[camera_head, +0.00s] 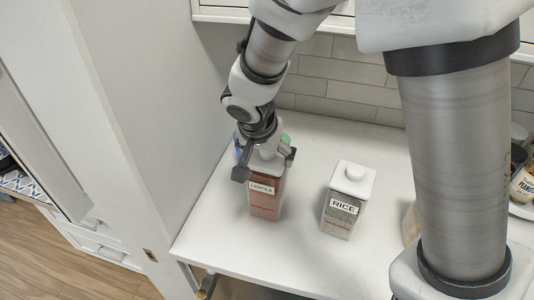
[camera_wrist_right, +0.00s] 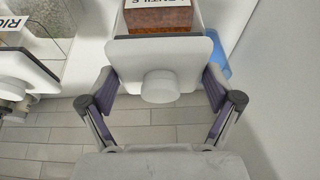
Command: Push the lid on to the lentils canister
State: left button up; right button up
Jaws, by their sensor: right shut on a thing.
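The lentils canister (camera_head: 266,202), clear with reddish contents and a LENTILS label, stands upright near the counter's left edge. My right gripper (camera_head: 265,163) is directly over its top, pointing down. In the wrist view the fingers (camera_wrist_right: 160,92) straddle the white square lid (camera_wrist_right: 150,50) with its round knob and are shut on it. The lid lies over the top of the lentils canister (camera_wrist_right: 160,20); whether it is fully seated is hidden. The gripper covers most of the lid in the head view. My left gripper is out of view.
A rice canister (camera_head: 341,215) with a white lid stands to the right, clear of the gripper. A labelled jar (camera_head: 524,185) is at the far right. A white wall is close on the left.

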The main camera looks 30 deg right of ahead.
jog(key=shift+f+b, duration=0.3)
jog(key=shift+b, duration=0.2)
dwell(0.4)
jog(key=o, duration=0.8)
jog(key=shift+c, duration=0.2)
jog(key=shift+r+p, duration=2.65)
jog(key=shift+r, duration=0.95)
grip_shut()
